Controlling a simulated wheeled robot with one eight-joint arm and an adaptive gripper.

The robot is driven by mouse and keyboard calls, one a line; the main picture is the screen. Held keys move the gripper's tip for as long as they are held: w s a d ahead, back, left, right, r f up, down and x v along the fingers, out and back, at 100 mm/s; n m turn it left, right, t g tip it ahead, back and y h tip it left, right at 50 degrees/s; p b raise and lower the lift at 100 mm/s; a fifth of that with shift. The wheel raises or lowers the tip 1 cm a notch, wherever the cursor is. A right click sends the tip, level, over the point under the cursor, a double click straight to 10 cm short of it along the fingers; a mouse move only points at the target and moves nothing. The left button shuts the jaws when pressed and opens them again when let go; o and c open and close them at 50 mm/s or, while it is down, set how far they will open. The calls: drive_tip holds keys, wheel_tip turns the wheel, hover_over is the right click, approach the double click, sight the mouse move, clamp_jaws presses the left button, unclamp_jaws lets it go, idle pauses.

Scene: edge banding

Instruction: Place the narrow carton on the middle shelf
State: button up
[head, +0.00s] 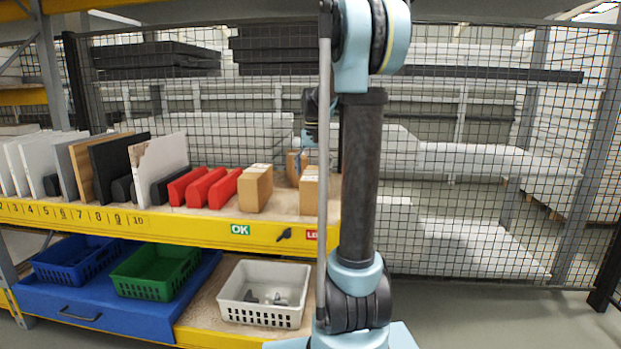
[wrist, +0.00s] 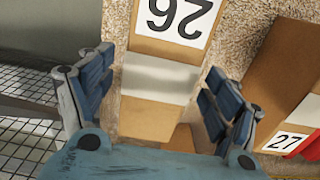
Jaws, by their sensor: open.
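In the wrist view my gripper (wrist: 160,66) is open, with one blue-grey finger on each side of a brown carton (wrist: 150,118). This carton has a pale tape band and a white label reading 26, upside down. I cannot tell whether the fingers touch it. Another brown carton (wrist: 285,75) stands to the right, near a label 27 (wrist: 287,139). In the head view, cartons stand at the right end of the yellow-edged shelf (head: 190,228): one at the left (head: 254,188), one behind (head: 295,166) and one at the right (head: 309,190).
Red blocks (head: 205,187) and upright boards (head: 108,165) fill the shelf left of the cartons. Blue (head: 75,262), green (head: 155,272) and white (head: 264,293) bins sit below. A mesh fence (head: 480,150) stands behind and to the right.

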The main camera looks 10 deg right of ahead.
wheel_tip(320, 180, up, 10)
idle(0.5)
drive_tip(key=shift+r, duration=0.1)
